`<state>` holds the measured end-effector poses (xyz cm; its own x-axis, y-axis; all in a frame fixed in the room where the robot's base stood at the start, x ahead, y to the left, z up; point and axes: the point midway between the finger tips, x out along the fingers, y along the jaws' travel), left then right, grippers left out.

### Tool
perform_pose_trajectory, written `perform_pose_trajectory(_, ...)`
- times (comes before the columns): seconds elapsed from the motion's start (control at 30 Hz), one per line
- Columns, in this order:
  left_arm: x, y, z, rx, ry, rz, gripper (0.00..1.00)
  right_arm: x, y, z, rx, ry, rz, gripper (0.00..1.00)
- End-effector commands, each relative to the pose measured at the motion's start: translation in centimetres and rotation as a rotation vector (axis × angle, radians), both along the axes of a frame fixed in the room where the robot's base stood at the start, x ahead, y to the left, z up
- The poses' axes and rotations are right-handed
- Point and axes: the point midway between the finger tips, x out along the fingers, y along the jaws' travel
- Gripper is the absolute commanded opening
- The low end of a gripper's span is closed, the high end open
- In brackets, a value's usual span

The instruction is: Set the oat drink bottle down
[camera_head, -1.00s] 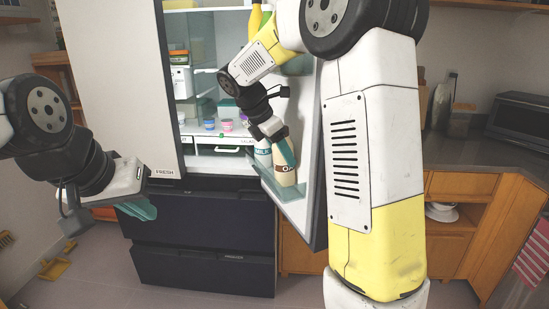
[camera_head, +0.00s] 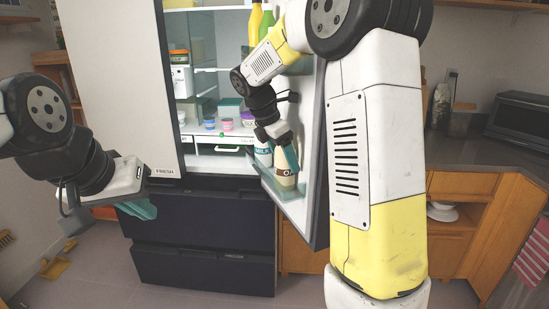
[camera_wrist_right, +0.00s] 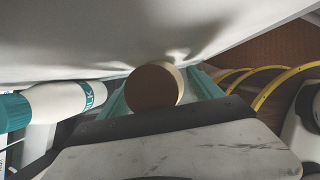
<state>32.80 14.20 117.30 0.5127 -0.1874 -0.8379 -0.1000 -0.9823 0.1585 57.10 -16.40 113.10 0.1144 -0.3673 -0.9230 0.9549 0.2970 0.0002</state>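The oat drink bottle (camera_head: 286,181), cream with a brown label band, is upright at the low shelf of the open fridge door (camera_head: 318,190). I cannot tell whether its base touches the shelf. My right gripper (camera_head: 289,160) comes down from above with its teal fingers around the bottle's upper part. In the right wrist view, the round brown cap (camera_wrist_right: 153,87) sits between the two teal fingers (camera_wrist_right: 160,92), which look closed on the bottle. My left gripper (camera_head: 138,208) is far left, before the fridge, away from the bottle; its fingers are partly hidden.
A white milk bottle (camera_head: 263,154) stands close beside the oat drink bottle; it also shows in the right wrist view (camera_wrist_right: 60,102). Yellow and green bottles (camera_head: 266,24) are higher up in the door. Small tubs (camera_head: 227,124) stand on a fridge shelf.

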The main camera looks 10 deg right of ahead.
Motion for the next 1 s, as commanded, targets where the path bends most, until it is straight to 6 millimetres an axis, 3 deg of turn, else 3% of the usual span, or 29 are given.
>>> perform_pose_trajectory(0.23,0.0,0.0,0.0,0.000,0.000,0.000,0.00,0.0,0.1,0.6,0.001,-0.002,0.000,0.74)
perform_pose_trajectory(0.4,0.0,0.0,0.0,0.000,0.000,0.000,0.00,-0.2,1.1,3.0,0.001,-0.005,0.001,0.74)
perform_pose_trajectory(0.8,0.0,0.0,0.0,0.000,0.000,0.000,0.00,-3.1,9.9,3.0,0.000,0.001,0.004,0.74)
perform_pose_trajectory(1.0,0.0,0.0,0.0,0.000,0.000,0.000,0.00,-3.8,12.1,3.0,0.000,0.000,0.001,0.74)
